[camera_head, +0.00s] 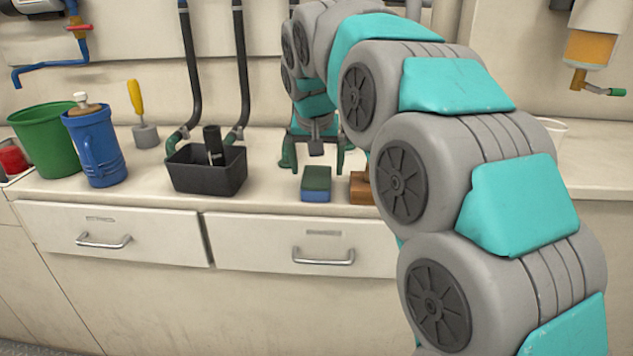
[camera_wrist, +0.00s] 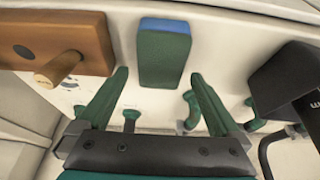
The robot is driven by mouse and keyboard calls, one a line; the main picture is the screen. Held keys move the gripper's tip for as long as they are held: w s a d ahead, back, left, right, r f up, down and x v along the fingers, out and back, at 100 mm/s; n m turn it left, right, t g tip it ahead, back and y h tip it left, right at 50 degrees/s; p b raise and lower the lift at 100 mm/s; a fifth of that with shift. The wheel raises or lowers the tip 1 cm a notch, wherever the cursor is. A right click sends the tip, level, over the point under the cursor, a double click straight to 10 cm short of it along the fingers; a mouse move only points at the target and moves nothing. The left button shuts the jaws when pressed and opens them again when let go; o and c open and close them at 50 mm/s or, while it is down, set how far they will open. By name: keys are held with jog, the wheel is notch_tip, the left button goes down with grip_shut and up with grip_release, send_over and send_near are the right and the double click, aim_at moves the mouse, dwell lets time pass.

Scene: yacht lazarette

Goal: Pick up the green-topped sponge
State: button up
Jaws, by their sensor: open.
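The green-topped sponge (camera_head: 316,183) lies on the counter near its front edge, with a blue lower part. In the wrist view the sponge (camera_wrist: 163,55) shows its green face, with a blue end at the top of the picture. My gripper (camera_head: 313,160) is open and empty, its green fingers spread above and behind the sponge in the head view. In the wrist view my gripper (camera_wrist: 160,76) has its two fingertips on either side of the sponge's near end in the picture. I cannot tell whether either finger touches it.
A brown wooden block (camera_head: 362,188) with a peg (camera_wrist: 58,68) stands close right of the sponge in the head view. A black bin (camera_head: 207,178) stands to its left. A blue jug (camera_head: 95,148), green bucket (camera_head: 45,140) and yellow-handled tool (camera_head: 136,98) stand farther left.

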aim_at(317, 173)
jog(key=x, duration=0.3)
jog(key=shift+w+f, duration=0.15)
jog(key=shift+f, duration=0.05)
jog(key=shift+c, duration=0.4)
jog(key=c, duration=1.2)
jog(key=shift+o, duration=0.2)
jog(key=shift+r, duration=0.1)
jog(key=shift+r, duration=1.7)
jog(key=s+d+b, duration=0.1)
jog(key=s+d, duration=0.1)
jog(key=s, duration=0.5)
jog(key=s+d+r+b, duration=0.1)
jog(key=s+d, duration=0.1)
jog(key=s, duration=0.6)
jog(key=shift+d+r, duration=0.2)
jog(key=shift+d, duration=0.2)
jog(key=shift+s, duration=0.1)
